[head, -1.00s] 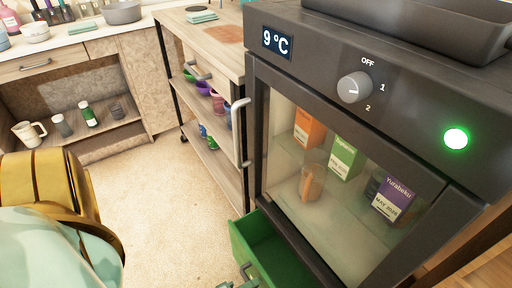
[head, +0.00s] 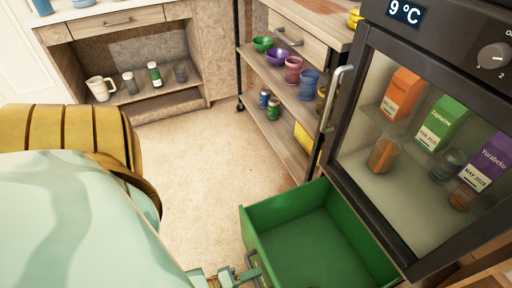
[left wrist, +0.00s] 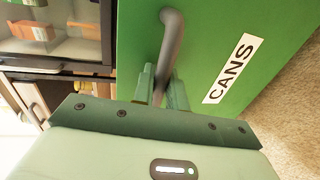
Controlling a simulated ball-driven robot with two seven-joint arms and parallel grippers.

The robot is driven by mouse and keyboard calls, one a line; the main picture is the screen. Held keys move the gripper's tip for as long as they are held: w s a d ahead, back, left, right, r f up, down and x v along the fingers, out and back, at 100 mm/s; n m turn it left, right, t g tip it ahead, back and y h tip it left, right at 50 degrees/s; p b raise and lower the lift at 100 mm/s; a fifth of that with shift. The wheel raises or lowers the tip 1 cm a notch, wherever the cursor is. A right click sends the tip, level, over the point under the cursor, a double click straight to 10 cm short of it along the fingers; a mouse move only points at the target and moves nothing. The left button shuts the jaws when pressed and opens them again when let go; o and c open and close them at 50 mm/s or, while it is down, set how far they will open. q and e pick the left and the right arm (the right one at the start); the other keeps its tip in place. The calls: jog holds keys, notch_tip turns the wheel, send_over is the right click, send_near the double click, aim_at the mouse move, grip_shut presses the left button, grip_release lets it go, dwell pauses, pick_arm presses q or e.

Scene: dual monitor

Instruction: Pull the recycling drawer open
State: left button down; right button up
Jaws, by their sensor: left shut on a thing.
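The green recycling drawer (head: 287,209) stands pulled well out at floor level below the glass-fronted fridge, and what shows of its inside is empty. In the left wrist view its green front (left wrist: 230,35) carries a white label reading "CANS". A grey bar handle (left wrist: 172,35) is fixed on that front. My left gripper (head: 240,276) is at the drawer front at the bottom of the head view. In the left wrist view its fingers (left wrist: 163,88) are shut on the handle, one on each side. My right gripper is not in view.
The fridge (head: 440,130) holds cartons and glasses behind its door, and its door handle (head: 337,98) sticks out above the drawer. A shelf cart (head: 285,130) with bowls and cups stands behind the drawer. The beige floor (head: 195,170) to the left is clear.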

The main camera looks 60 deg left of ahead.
pick_arm(q)
jog(key=shift+s, duration=0.4)
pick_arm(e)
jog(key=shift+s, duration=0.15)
pick_arm(q)
jog(key=c, duration=1.8)
grip_release()
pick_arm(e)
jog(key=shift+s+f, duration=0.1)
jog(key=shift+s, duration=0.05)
